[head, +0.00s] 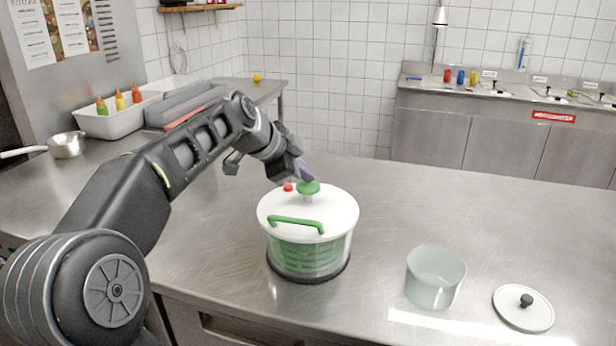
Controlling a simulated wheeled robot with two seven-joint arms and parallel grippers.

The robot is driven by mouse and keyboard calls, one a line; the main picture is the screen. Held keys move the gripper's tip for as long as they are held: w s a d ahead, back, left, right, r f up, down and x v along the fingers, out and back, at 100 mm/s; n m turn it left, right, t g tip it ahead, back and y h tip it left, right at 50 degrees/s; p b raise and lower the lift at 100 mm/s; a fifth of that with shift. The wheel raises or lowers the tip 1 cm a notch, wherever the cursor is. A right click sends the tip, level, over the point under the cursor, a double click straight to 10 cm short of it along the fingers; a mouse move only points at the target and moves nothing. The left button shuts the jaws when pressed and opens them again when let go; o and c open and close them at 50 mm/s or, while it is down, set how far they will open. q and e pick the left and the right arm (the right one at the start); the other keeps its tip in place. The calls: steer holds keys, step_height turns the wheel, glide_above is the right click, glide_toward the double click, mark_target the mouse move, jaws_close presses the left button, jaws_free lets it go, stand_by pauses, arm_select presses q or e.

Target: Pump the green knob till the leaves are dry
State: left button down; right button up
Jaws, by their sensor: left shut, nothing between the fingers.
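A salad spinner (308,235) stands upright on the steel counter. It has a white lid, a green handle (296,223) on the front of the lid, a small red button (288,187) and a clear bowl with a green basket inside. The leaves cannot be made out through the bowl. My right gripper is not in view.
A clear container (435,277) and a round white lid with a black knob (523,308) lie to the right of the spinner. A white bin with sauce bottles (119,112) and a saucepan (67,145) are at the left. The counter right behind the container is clear.

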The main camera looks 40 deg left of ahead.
mark_target(305, 186)
arm_select(q)
steer(key=shift+f+b, duration=0.45)
steer(key=shift+f, duration=0.15)
steer(key=shift+r, duration=0.1)
stand_by(0.4)
steer(key=shift+r+p, duration=1.55)
steer(key=shift+r, duration=0.65)
step_height(305, 186, up, 5)
steer(key=p, duration=0.3)
steer(key=shift+p, duration=0.35)
stand_by(1.2)
